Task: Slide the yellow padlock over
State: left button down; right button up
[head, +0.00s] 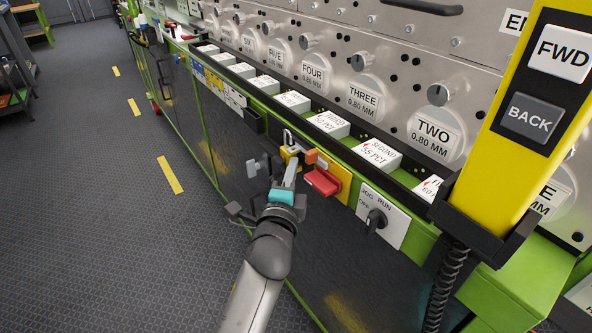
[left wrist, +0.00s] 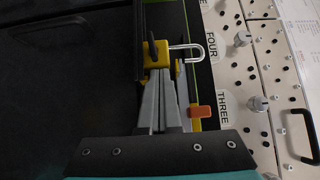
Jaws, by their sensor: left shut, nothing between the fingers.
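The yellow padlock (head: 291,152) is on the front of the green machine, left of a red switch handle (head: 322,181) on a yellow plate (head: 343,186). Its silver shackle stands up in the head view. In the left wrist view, the padlock (left wrist: 160,54) is just beyond my fingertips, with its shackle (left wrist: 188,47) pointing right. My left gripper (head: 290,172) is shut and empty, its tips right at the padlock's near side. I cannot tell whether they touch it. The tips also show in the left wrist view (left wrist: 159,76). My right gripper is not in view.
A JOG/RUN/OFF selector (head: 376,219) is right of the red handle. A yellow pendant (head: 530,100) with FWD and BACK buttons hangs at the right, its coiled cable (head: 446,285) below. A row of white labelled blocks (head: 329,124) lies above. The floor at left is clear.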

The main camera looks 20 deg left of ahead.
aim_at(276, 157)
pick_arm(q)
jog(key=w+a, duration=0.1)
jog(key=a, duration=0.1)
jog(key=w+a+p, duration=0.1)
jog(key=w+a, duration=0.1)
jog(key=shift+w+a, duration=0.3)
jog(key=shift+a, duration=0.1)
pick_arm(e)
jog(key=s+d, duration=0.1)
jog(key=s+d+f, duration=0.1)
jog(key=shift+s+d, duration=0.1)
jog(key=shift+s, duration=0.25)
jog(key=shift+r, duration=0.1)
